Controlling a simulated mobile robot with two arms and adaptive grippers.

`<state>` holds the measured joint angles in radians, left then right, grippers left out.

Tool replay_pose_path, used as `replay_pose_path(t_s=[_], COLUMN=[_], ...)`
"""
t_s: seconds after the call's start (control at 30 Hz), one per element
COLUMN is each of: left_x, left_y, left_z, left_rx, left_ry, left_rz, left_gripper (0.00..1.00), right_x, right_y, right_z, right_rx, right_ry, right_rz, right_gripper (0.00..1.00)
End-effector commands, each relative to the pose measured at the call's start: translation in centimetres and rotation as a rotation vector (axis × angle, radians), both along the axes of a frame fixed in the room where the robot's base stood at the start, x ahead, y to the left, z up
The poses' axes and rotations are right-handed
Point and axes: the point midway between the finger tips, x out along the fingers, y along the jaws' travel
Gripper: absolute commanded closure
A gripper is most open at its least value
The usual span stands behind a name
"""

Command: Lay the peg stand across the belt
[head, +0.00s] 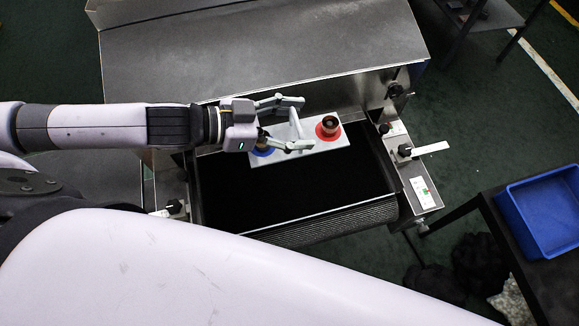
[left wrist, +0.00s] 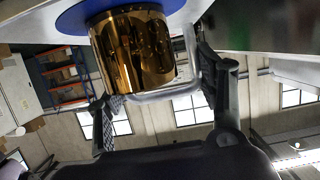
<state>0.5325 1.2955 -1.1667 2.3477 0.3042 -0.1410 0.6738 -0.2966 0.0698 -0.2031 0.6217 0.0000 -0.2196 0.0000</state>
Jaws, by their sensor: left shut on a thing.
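The peg stand is a pale grey plate (head: 322,147) with a red-ringed peg (head: 328,127) near its right end and a blue-ringed peg (head: 262,150) near its left end. A pale handle (head: 296,122) rises between them. My left gripper (head: 290,125) reaches in from the left and is shut on the stand, its fingers at the handle. The stand is over the far part of the black belt (head: 290,195); I cannot tell whether it touches. The left wrist view shows a shiny brass-coloured peg (left wrist: 135,50) near the fingers (left wrist: 163,95). My right gripper is out of view.
A grey metal hood (head: 260,50) stands behind the belt. Side panels with a black knob (head: 405,150) flank the belt's right edge. A blue bin (head: 545,210) sits on a dark table at right. The near belt is bare.

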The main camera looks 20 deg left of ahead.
Motion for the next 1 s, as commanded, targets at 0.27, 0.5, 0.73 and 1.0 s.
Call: replay_pose_path(t_s=[0.27,0.5,0.73,1.0], left_x=[-0.1,-0.1,-0.1,0.0], left_y=[0.4,0.3,0.3,0.3], left_z=[-4.1,-9.8,-14.4,-16.6], left_rx=[-0.006,-0.006,-0.005,-0.005], left_ry=[0.004,0.001,-0.001,-0.003], left_rz=[0.003,0.004,0.003,0.002], left_gripper=[0.82,0.82,0.82,0.82], right_x=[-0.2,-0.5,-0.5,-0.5], right_y=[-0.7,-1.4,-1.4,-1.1], right_z=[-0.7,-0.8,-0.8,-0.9], right_rx=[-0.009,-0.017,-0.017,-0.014], right_ry=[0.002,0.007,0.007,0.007], right_rz=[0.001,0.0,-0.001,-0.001], right_gripper=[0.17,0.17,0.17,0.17])
